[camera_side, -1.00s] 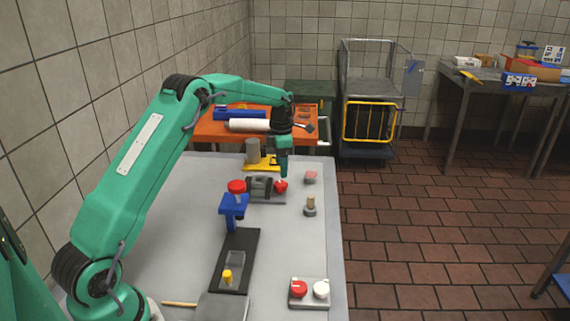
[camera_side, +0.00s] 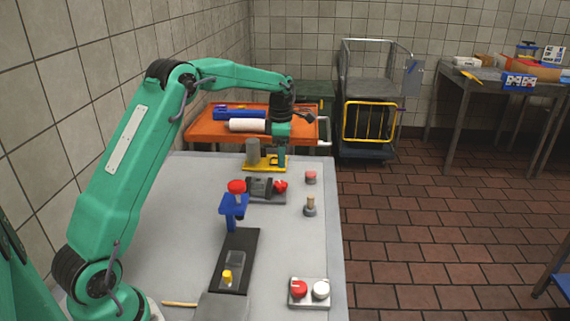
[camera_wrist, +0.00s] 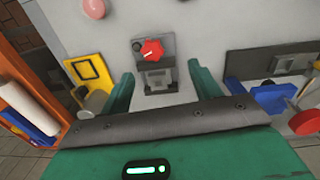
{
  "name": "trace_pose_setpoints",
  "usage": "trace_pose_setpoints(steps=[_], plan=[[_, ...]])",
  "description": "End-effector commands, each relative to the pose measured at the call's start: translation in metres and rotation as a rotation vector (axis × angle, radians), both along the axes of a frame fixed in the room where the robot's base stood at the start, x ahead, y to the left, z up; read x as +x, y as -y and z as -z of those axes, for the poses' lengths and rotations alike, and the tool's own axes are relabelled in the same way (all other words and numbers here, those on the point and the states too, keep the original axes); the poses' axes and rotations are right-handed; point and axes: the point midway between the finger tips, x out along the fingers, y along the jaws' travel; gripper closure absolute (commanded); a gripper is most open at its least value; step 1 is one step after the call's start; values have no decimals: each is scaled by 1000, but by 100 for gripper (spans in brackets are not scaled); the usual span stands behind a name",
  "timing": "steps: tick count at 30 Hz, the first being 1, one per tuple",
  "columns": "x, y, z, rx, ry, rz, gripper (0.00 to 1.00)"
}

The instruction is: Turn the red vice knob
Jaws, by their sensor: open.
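The red vice knob (camera_side: 281,186) is on the right end of the small grey vice (camera_side: 260,187) on the table. In the wrist view the red knob (camera_wrist: 151,50) lies ahead of my fingers, roughly centred between them, with the grey vice (camera_wrist: 158,78) just below it in the picture. My gripper (camera_side: 282,157) is above and beyond the vice in the side view, pointing down. In the wrist view its two green fingers (camera_wrist: 164,82) are spread wide. Nothing is between the fingertips, and I see no contact with the knob.
A blue stand with a red top (camera_side: 236,187) is near the vice. A yellow plate (camera_side: 252,161) with a grey cylinder is behind it. A small grey post (camera_side: 310,207) and a pinkish button (camera_side: 310,177) stand to the right.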

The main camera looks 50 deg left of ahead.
Motion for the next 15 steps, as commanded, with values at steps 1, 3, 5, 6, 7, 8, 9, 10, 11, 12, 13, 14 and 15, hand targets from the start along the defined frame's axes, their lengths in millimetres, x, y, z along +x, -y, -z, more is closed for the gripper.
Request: trace_pose_setpoints(steps=[1,3,5,6,7,8,9,10,11,12,13,14,15], plan=[[0,0,1,-1,-1,5,37],[1,-1,2,0,-2,23,37],[1,-2,4,1,-5,48,37],[2,-3,6,0,-7,72,37],[2,-3,7,1,-9,95,37],[3,-4,9,1,-11,119,37],[4,-5,11,1,-14,155,37],[5,-6,13,1,-17,184,37],[5,-7,15,1,-19,214,37],[6,-8,18,1,-22,256,37],[7,-9,20,1,-24,288,37],[8,-10,22,0,-27,319,37],[9,-11,25,0,-29,359,37]])
